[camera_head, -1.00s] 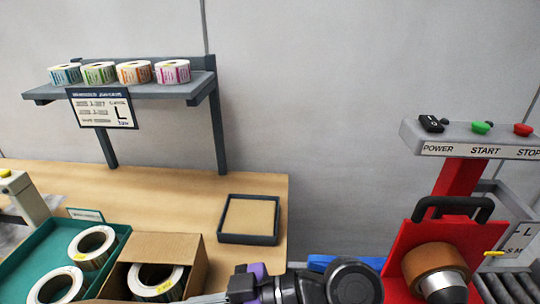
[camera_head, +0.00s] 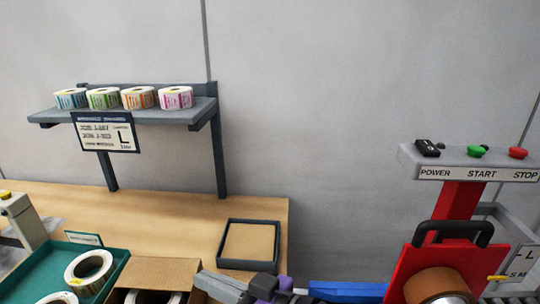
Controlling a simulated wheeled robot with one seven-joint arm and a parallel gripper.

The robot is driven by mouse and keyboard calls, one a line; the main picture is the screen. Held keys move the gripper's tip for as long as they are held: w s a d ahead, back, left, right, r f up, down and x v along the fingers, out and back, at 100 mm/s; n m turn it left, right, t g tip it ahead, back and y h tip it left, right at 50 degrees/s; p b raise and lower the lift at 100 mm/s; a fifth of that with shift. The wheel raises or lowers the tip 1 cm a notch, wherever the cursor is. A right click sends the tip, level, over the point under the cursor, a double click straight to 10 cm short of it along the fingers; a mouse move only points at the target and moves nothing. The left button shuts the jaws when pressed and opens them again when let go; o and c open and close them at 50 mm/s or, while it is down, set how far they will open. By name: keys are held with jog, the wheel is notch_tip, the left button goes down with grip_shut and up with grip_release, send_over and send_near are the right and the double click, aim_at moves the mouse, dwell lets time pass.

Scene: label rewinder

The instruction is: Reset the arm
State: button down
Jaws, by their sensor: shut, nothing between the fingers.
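My gripper (camera_head: 207,281) is at the bottom edge of the head view, pointing left. Its light grey fingers are shut and empty, with purple and dark parts of my arm behind them. The fingers lie in the picture between the open cardboard box (camera_head: 155,268) and the dark-framed square tray (camera_head: 248,267). I cannot tell how high they are above the table. Most of my arm is cut off by the lower edge.
A wooden table (camera_head: 170,215) carries a green tray (camera_head: 35,270) with label rolls. A wall shelf (camera_head: 150,116) holds several coloured rolls. The red rewinder (camera_head: 459,208) stands at right with POWER, START and STOP controls and a brown roll (camera_head: 437,285).

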jog(key=d+f+m+t+h, duration=0.5)
jog(key=d+t, duration=0.1)
jog(key=d, duration=0.4)
jog(key=s+d+f+m+t+h, duration=0.1)
jog(key=s+d+h, duration=0.1)
jog(key=s+d, duration=0.1)
jog(key=s+d+f+m+t+h, duration=0.1)
jog(key=s+d+f+h, duration=0.1)
jog(key=d, duration=0.4)
jog(key=s+d+f+m+t+h, duration=0.1)
jog(key=s+d+h, duration=0.1)
jog(key=s+d, duration=0.2)
jog(key=shift+s+d+f+m+t, duration=0.1)
jog(key=shift+d+f+m+t, duration=0.05)
jog(key=shift+d+m+t, duration=0.2)
jog(key=s+d+f+g+h, duration=0.1)
jog(key=s+d+h, duration=0.1)
jog(key=s, duration=0.9)
jog(key=s+d+f+g+h, duration=0.1)
jog(key=s+d, duration=0.3)
jog(key=s, duration=0.7)
jog(key=shift+f+h, duration=0.5)
jog(key=shift+f, duration=0.1)
jog(key=shift+s+m+g, duration=0.1)
jog(key=shift+m+g, duration=0.15)
